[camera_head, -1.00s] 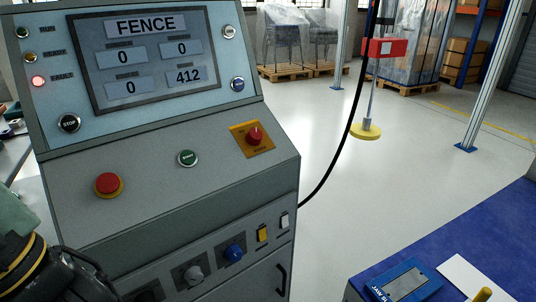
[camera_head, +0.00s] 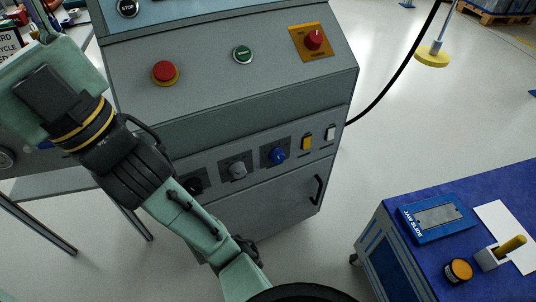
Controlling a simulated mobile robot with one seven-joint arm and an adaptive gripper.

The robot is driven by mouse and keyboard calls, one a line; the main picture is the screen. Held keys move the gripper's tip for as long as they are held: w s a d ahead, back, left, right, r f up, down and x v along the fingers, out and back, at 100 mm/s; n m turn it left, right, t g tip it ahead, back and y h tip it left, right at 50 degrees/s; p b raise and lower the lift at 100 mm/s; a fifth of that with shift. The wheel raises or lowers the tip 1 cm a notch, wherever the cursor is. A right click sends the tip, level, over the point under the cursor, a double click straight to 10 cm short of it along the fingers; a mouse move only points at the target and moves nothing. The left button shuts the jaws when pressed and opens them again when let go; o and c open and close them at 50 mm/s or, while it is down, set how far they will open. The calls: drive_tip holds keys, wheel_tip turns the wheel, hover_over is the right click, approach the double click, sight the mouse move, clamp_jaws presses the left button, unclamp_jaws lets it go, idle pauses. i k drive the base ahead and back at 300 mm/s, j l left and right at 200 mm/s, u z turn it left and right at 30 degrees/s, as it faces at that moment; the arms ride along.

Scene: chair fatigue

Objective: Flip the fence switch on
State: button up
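The grey console (camera_head: 225,105) stands in front of me. Its lower strip carries a yellow rocker switch (camera_head: 307,142) and a white rocker switch (camera_head: 330,133) at the right. Their small labels are too small to read, so I cannot tell which is the fence switch or how either is set. A red knob on an orange plate (camera_head: 312,40) sits on the sloped panel above. My arm rises at the left in front of the console. My gripper cannot be made out in this view, and no part of my arm visibly touches the switches.
The sloped panel has a red mushroom button (camera_head: 165,72) and a green button (camera_head: 243,54). Black, grey and blue knobs (camera_head: 275,155) line the lower strip, above a door handle (camera_head: 318,190). A blue bench (camera_head: 385,225) stands at the right. Clear floor lies between.

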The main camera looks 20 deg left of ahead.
sight(307, 143)
drive_tip(key=k+j+u, duration=0.2)
drive_tip(key=k, duration=0.2)
drive_tip(key=k+j+u, duration=0.25)
drive_tip(key=k+j, duration=0.1)
drive_tip(key=k, duration=0.1)
